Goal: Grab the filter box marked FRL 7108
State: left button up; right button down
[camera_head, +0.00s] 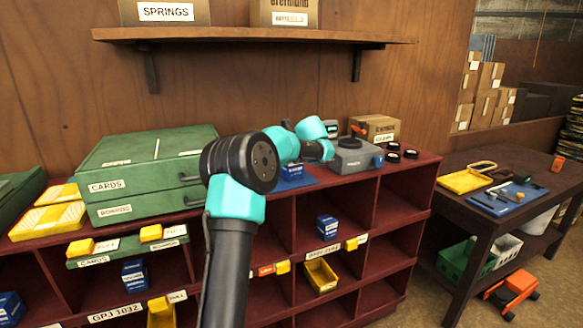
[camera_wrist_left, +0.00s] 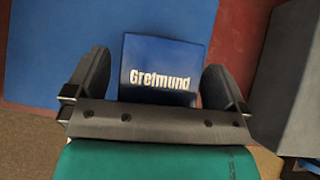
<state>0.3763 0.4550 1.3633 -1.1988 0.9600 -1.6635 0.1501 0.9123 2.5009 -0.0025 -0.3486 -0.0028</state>
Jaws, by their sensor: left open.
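A dark blue box (camera_wrist_left: 160,65) with white lettering like "Gretmund" lies on a brighter blue mat (camera_wrist_left: 60,50) in the left wrist view. No FRL 7108 marking can be read on it. My left gripper (camera_wrist_left: 157,72) is open, its two dark fingers on either side of the box, with a small gap visible at each side. The near end of the box is hidden by the gripper body. In the head view, the mat (camera_head: 303,183) is partly covered by my left arm, and the fingertips are not clear. My right gripper is not in view.
A grey device (camera_head: 355,158) stands right of the mat on the red shelf unit (camera_head: 415,176). A cardboard box (camera_head: 375,128) is behind it. Green CARDS boxes (camera_head: 140,180) stand at left. A wooden shelf (camera_head: 250,36) hangs above. Another blue box (camera_head: 327,227) sits in a cubby below.

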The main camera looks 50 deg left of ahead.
pick_arm(q)
jog(key=shift+a, duration=0.1)
dwell(0.4)
jog(key=c, duration=1.1)
jog(key=shift+c, duration=0.2)
jog(key=shift+r, duration=1.8)
jog(key=s+d+r, duration=0.1)
jog(key=s+d, duration=0.9)
jog(key=d, duration=0.2)
jog(key=shift+s+r, duration=0.15)
jog(key=shift+s, duration=0.1)
